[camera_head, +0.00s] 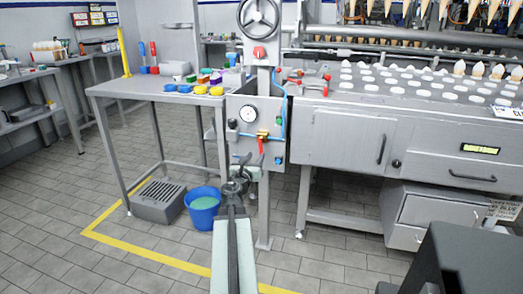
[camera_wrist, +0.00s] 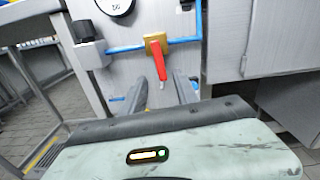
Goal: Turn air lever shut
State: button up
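The air lever (camera_wrist: 159,64) is a red handle on a brass valve (camera_wrist: 155,44), set in a blue air line (camera_wrist: 125,49) on a grey panel. The handle hangs downward, slightly tilted, across the roughly horizontal pipe. In the head view, the red lever (camera_head: 261,146) shows below the round gauge (camera_head: 248,114). My gripper (camera_wrist: 162,78) is open, with its two dark fingers apart below the valve. The lever's lower end appears between the fingertips in the wrist view; contact and exact depth cannot be told. In the head view, my gripper (camera_head: 241,172) is left of and below the lever.
A handwheel (camera_head: 259,14) tops the panel's column. A table (camera_head: 135,87) with coloured items stands left, above a blue bucket (camera_head: 203,208) and a grey floor crate (camera_head: 157,203). The cone machine's cabinet (camera_head: 345,141) is right. Tiled floor is open at front left.

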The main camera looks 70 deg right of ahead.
aim_at(261, 150)
jog(key=d, duration=0.7)
jog(key=shift+w+d, duration=0.2)
jog(key=shift+d, duration=0.1)
grip_shut()
